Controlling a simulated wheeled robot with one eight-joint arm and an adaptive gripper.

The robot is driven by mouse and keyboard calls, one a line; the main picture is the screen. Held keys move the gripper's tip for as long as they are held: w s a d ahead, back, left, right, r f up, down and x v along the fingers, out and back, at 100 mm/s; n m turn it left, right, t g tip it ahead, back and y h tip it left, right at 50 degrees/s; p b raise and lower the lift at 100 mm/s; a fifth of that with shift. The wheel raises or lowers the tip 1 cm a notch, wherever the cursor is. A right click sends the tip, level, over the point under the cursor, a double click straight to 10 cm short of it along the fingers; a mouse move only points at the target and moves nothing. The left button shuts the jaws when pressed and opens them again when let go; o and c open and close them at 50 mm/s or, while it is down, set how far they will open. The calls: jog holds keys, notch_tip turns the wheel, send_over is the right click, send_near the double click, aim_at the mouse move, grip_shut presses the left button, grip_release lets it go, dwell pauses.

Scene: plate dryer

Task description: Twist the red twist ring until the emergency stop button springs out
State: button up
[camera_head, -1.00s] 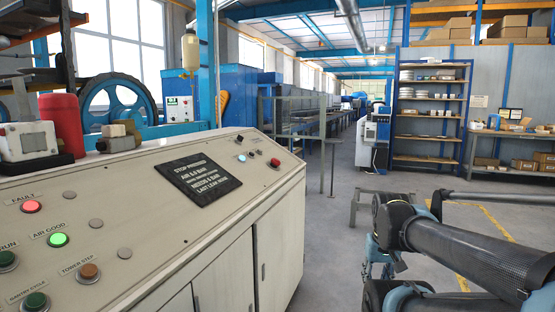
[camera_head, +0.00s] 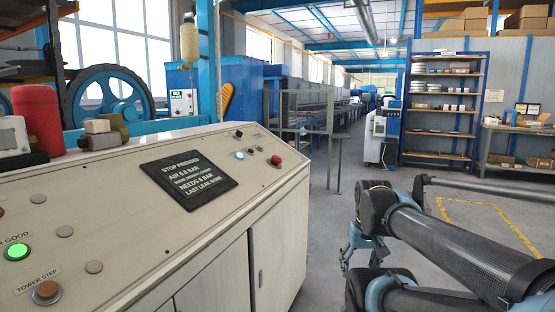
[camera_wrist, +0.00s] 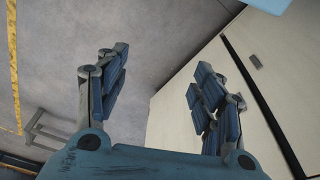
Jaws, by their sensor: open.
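A small red button (camera_head: 276,160) stands at the far right end of the sloping top of a cream control console (camera_head: 150,240). It is too small here to tell its twist ring from the button. A dark display (camera_head: 188,180) on the console reads "STOP PRESSED". My gripper (camera_head: 358,250) hangs to the right of the console, apart from it and from the red button, partly hidden behind my arm. In the wrist view my gripper (camera_wrist: 158,90) is open and empty, its blue fingers wide apart. The wrist view shows floor and the console's side, not the button.
A green lit button (camera_head: 17,252) and an orange one (camera_head: 47,291) are at the console's near left. A red cylinder (camera_head: 38,120) stands behind. A metal rail frame (camera_head: 308,125) rises beyond the console. The grey floor (camera_head: 330,215) right of the console has free room.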

jog(key=w+a+r+n+y, duration=0.1)
jog(key=w+a+r+n, duration=0.25)
jog(key=w+r, duration=0.85)
notch_tip(320, 180, up, 23)
jog(key=n+y, duration=0.3)
jog(key=n, duration=0.9)
send_over(278, 157)
jog(key=s+d, duration=0.3)
jog(key=d, duration=0.3)
jog(key=shift+m, duration=0.25)
jog(key=x, duration=1.6)
jog(key=shift+s+a+f, duration=0.15)
jog(key=shift+f, duration=0.15)
jog(key=c, duration=1.1)
